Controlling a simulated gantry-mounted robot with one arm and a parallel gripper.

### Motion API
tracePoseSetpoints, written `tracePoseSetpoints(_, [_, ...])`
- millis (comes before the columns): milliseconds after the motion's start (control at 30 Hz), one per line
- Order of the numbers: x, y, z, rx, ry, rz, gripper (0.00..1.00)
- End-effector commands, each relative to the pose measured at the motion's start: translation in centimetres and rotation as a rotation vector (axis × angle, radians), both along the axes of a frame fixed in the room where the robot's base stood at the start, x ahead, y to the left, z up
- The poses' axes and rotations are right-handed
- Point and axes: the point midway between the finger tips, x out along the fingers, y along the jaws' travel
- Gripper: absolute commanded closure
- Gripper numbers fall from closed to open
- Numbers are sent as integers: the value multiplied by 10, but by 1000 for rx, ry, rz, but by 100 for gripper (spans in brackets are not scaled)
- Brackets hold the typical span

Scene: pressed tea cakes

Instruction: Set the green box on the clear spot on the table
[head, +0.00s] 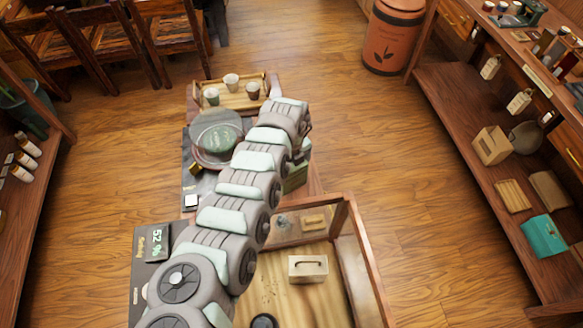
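A dark green box (295,179) shows partly from behind my arm, on the right side of the table (315,183). My arm runs up from the lower left and bends down at its far end, just above this box. My gripper (299,158) is at that bent end, mostly hidden by the arm. I cannot tell whether its fingers are open or shut, or whether they touch the box. The box's underside and left side are hidden, so I cannot tell whether it rests on the table.
A wooden tray (257,99) with cups is at the table's far end. A round glass-like dish (215,140) stands left of the arm. A wood-framed case (352,225) holding a handled beige box (308,269) is nearer.

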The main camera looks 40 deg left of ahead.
Motion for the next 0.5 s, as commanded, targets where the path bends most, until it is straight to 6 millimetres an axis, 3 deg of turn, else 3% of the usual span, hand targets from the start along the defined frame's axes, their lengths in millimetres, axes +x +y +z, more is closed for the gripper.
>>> tracePoseSetpoints(67, [0,0,-3,0,1,0,56])
tracePoseSetpoints(100, [0,0,-2,0,0,0,8])
tracePoseSetpoints(200, [0,0,-2,0,0,0,0])
tracePoseSetpoints(500, [0,0,1,0,-1,1,0])
